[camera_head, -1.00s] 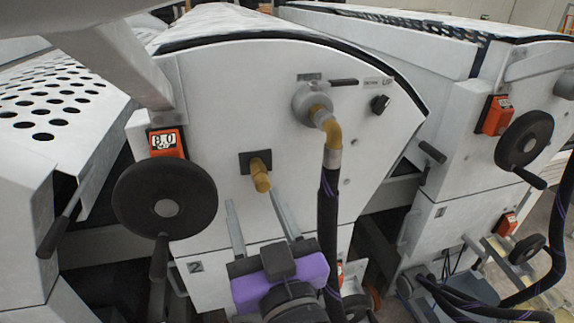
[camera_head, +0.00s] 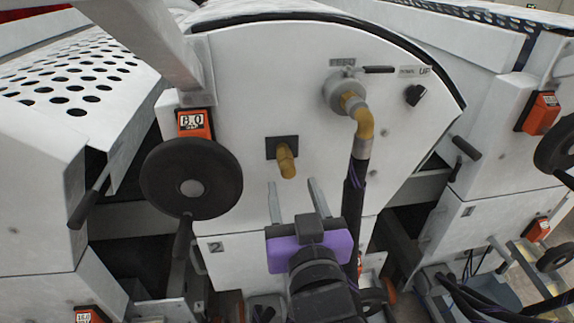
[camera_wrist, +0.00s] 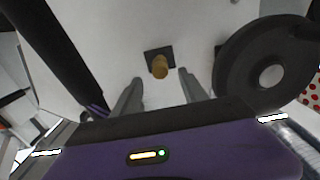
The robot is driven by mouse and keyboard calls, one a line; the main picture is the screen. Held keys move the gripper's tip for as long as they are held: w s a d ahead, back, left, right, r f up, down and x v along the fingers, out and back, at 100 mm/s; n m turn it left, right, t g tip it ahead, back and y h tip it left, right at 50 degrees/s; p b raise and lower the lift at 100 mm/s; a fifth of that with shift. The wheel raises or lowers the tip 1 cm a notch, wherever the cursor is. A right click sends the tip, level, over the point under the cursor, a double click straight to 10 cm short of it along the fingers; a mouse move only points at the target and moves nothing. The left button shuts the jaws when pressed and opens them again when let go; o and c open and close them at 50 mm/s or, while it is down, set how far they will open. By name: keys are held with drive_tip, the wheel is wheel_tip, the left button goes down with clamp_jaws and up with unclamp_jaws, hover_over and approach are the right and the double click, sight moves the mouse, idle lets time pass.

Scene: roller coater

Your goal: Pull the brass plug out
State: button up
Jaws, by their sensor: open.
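The brass plug (camera_head: 286,161) sticks out of a dark square plate (camera_head: 274,147) on the white machine panel. It also shows in the wrist view (camera_wrist: 160,67), lying between and beyond my two fingers. My gripper (camera_head: 293,188) has a purple body and two grey fingers, and it is open and empty. In the head view the fingertips are just below the plug. In the wrist view my gripper (camera_wrist: 158,80) has one finger on each side of the plug's line, with clear gaps. I see no contact with the plug.
A black handwheel (camera_head: 191,179) is left of the plug, with an orange counter (camera_head: 194,123) above it. A brass elbow (camera_head: 361,121) and black hose (camera_head: 353,195) hang to the right, close to my gripper. A black knob (camera_head: 416,95) is at upper right. The panel around the plug is bare.

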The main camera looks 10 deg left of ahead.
sight(289, 174)
drive_tip(key=shift+x, duration=3.05)
clamp_jaws()
drive_tip(key=shift+s, duration=0.1)
drive_tip(key=shift+p+v, duration=0.3)
drive_tip(key=shift+v, duration=2.65)
drive_tip(key=shift+s, duration=0.1)
drive_tip(key=shift+v, duration=1.35)
